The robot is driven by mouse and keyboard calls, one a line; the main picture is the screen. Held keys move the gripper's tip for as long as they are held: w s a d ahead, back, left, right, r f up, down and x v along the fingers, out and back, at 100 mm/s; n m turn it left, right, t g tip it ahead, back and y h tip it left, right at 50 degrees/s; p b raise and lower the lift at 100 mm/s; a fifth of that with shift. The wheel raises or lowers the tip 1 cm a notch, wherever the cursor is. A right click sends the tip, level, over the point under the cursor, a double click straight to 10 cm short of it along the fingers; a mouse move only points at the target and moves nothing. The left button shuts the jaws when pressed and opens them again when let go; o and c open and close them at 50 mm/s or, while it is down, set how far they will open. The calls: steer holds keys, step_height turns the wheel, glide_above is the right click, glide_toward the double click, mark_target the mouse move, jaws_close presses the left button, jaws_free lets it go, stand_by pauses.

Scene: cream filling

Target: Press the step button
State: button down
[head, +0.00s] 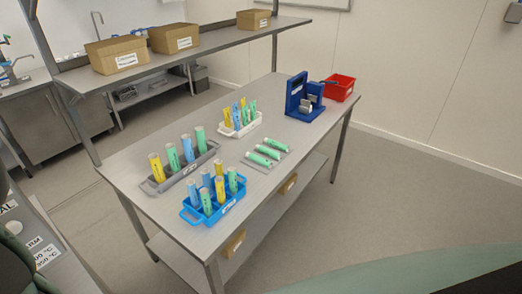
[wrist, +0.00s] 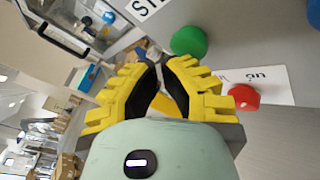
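In the wrist view, a green round button (wrist: 189,41) is on a grey panel just beyond and to the right of my fingertips. A red round button (wrist: 244,97) is further right beside a white label, and a blue one (wrist: 314,12) is cut off at the top right corner. My gripper (wrist: 160,64) has yellow fingers with black pads. Its tips are drawn together and hold nothing visible. The head view does not show the buttons.
A steel table (head: 290,185) holds a blue rack (head: 222,208), a grey rack (head: 153,188) and a white rack (head: 243,130) of coloured tubes. A blue device (head: 300,98) and red bin (head: 340,88) stand at its far end. Cardboard boxes (head: 118,54) sit on the shelf. Open floor lies right.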

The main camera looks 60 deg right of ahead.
steer(key=shift+w, duration=0.5)
stand_by(0.5)
steer(key=shift+s, duration=0.15)
steer(key=shift+s+r+b, duration=0.1)
steer(key=shift+s+b, duration=0.3)
steer(key=shift+s, duration=0.5)
steer(key=s+b, duration=0.1)
steer(key=s, duration=0.3)
steer(key=shift+s+a+b, duration=0.15)
steer(key=shift+s+b, duration=0.25)
stand_by(0.3)
